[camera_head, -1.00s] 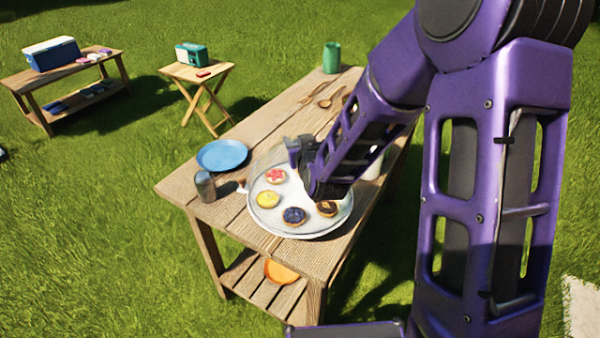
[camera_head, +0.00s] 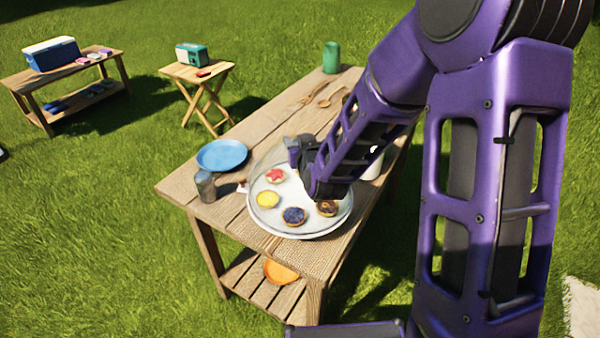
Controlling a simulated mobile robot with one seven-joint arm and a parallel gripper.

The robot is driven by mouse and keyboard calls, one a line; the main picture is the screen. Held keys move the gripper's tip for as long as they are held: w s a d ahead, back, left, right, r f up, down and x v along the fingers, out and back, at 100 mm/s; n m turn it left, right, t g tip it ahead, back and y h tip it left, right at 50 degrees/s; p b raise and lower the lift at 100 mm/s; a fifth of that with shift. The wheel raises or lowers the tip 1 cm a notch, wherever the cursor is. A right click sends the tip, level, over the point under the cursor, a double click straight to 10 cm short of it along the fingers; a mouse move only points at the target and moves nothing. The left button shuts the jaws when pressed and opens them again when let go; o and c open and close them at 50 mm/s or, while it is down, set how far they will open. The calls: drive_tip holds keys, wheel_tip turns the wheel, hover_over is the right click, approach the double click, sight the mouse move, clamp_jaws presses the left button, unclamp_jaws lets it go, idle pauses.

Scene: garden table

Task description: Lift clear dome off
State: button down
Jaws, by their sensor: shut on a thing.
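The clear dome (camera_head: 262,172) is see-through and faint, standing over a pale round tray (camera_head: 300,234) on the wooden table. Several small tarts show through it, among them a red one (camera_head: 275,176), a yellow one (camera_head: 267,199) and a dark blue one (camera_head: 294,216). My gripper (camera_head: 298,155) is above the tray at the top of the dome, shut on the dome. Its grip point is mostly hidden by my arm. I cannot tell whether the dome's rim touches the tray.
A blue plate (camera_head: 222,155) and a grey cup (camera_head: 205,186) stand left of the tray. Wooden spoons (camera_head: 324,102) and a green cup (camera_head: 331,57) are at the far end. A white pot (camera_head: 374,166) is partly hidden behind my arm. An orange plate (camera_head: 281,271) lies on the lower shelf.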

drive_tip(key=shift+w+r, duration=0.1)
wheel_tip(320, 180, up, 10)
drive_tip(key=p, duration=0.1)
idle(0.5)
idle(0.4)
